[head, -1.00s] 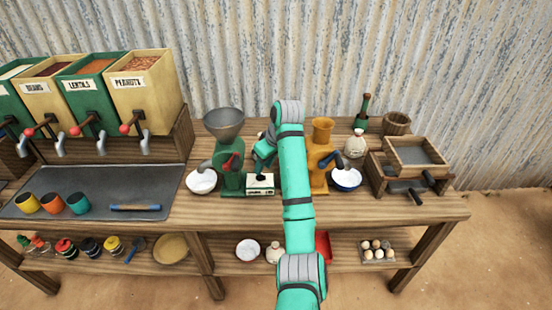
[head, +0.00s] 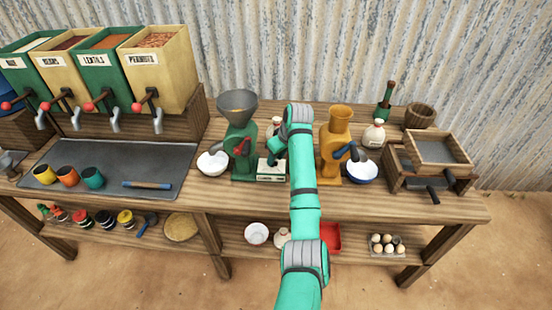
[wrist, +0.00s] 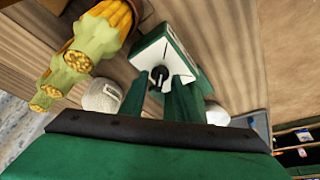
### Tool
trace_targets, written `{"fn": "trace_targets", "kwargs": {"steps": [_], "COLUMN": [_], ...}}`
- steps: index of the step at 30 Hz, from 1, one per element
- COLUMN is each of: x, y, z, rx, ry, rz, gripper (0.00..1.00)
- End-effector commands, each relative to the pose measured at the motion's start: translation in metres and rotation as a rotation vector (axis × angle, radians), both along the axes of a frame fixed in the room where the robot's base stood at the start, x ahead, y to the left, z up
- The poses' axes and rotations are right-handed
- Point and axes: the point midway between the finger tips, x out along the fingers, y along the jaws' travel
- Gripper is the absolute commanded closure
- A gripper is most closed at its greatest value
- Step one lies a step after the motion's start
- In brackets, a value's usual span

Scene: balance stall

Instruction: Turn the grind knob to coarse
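A small green box with a white face (head: 271,172) stands on the table between the green grinder (head: 240,150) and the ochre grinder (head: 335,150). In the wrist view the box (wrist: 188,60) carries a black knob (wrist: 158,75) on its white face. My gripper (wrist: 159,82) points at that face. Its two green fingers are apart, with the knob showing between their tips and a gap around it; I cannot tell whether either finger touches it. In the head view my gripper (head: 274,150) is just above the box and partly hides it; the knob's setting cannot be read.
A white bowl (head: 212,163) is left of the green grinder. A blue-rimmed bowl (head: 362,172) is right of the ochre one. A cream jar (wrist: 103,95) is close to my left finger in the wrist view. A wooden sifter box (head: 438,150) stands at right.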

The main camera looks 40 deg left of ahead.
Motion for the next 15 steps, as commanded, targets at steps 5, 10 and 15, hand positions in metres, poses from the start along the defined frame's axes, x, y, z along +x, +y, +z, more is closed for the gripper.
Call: {"fn": "trace_targets", "kwargs": {"steps": [5, 10, 15], "x": [0.0003, 0.0023, 0.0038], "y": [0.0036, 0.0006, -0.002], "z": [-0.0078, -0.0083, -0.0082], "rx": [0.0, 0.0, 0.0], "ry": [0.0, -0.001, 0.0], "rz": [0.001, -0.004, -0.008], "gripper": [0.71, 0.71, 0.93]}}
